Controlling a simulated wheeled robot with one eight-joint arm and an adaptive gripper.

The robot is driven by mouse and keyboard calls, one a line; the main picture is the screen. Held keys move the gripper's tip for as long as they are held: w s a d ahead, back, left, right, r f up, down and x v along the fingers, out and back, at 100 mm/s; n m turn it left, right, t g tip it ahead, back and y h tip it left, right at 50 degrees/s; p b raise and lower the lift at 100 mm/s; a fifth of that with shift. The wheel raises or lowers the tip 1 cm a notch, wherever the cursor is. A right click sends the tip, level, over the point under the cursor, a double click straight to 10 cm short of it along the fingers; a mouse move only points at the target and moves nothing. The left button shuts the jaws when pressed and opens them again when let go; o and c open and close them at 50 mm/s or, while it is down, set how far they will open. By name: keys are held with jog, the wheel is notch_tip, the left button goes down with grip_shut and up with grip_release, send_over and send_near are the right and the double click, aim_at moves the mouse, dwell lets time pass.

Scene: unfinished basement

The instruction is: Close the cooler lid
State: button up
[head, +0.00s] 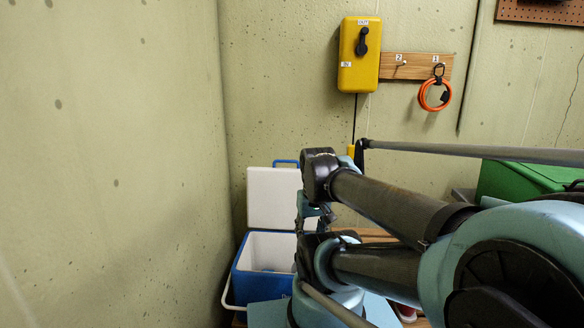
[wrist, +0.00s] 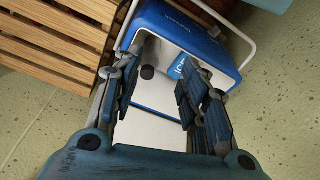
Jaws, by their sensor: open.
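The blue cooler (head: 240,283) with a white inside stands in the corner by the wall. Its lid (head: 272,200) is open and stands roughly upright at the back, white inner face showing, with a blue handle on top. In the wrist view the cooler body (wrist: 166,22) is at the top, and the white lid (wrist: 150,131) shows below, between and behind my fingers. My gripper (wrist: 160,92) is open and empty, in front of the lid and the cooler opening. In the head view my arm hides the cooler's right side; I cannot tell whether a finger touches the lid.
A black round item (wrist: 147,72) and a blue-and-white pack (wrist: 186,70) lie inside the cooler. A slatted wooden surface (wrist: 55,40) is beside it. A green box (head: 520,180) is at the right. A yellow wall box (head: 358,70) and an orange cable (head: 423,95) hang above.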

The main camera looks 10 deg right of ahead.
jog(key=w+r, duration=0.5)
jog(key=shift+d, duration=0.2)
grip_shut()
jog(key=w+d+r+m, duration=0.1)
jog(key=w+r, duration=0.3)
jog(key=w, duration=0.7)
jog(key=w+d+r+m, duration=0.1)
jog(key=w+r, duration=0.3)
jog(key=w, duration=0.7)
jog(key=w+d+r+m, duration=0.1)
jog(key=w+r, duration=0.4)
jog(key=w, duration=0.6)
jog(key=shift+d+r, duration=0.1)
jog(key=shift+d, duration=0.15)
jog(key=shift+w+f, duration=0.2)
jog(key=shift+w, duration=0.2)
notch_tip(320, 180, down, 10)
jog(key=w, duration=0.1)
jog(key=shift+w+d+r, duration=0.2)
jog(key=shift+d+r, duration=0.05)
